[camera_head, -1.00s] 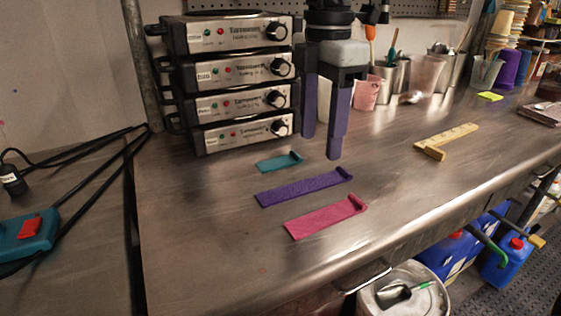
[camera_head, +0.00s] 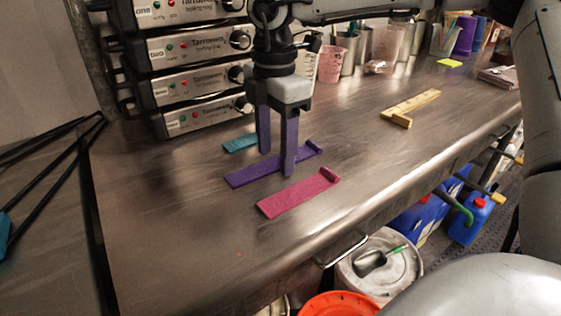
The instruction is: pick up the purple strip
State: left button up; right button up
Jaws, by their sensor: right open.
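The purple strip (camera_head: 244,176) lies flat on the metal bench, between a teal strip (camera_head: 239,144) behind it and a pink strip (camera_head: 293,195) in front. Its raised right end shows past my finger. My right gripper (camera_head: 277,164) points down over the strip's middle, open and empty. One finger shows at the strip's far side and the other crosses in front of it, hiding part of the strip and of the teal strip. I cannot tell whether the fingertips touch the strip or the bench. My left gripper is not in view.
A stack of metal hotplate units (camera_head: 190,88) stands behind left. A yellow angled tool (camera_head: 410,106) lies to the right, with cups and jugs behind. The bench (camera_head: 180,230) is bare at front left; its front edge drops to a lidded metal bucket (camera_head: 390,268) and blue containers.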

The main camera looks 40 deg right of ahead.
jog(key=c, duration=1.1)
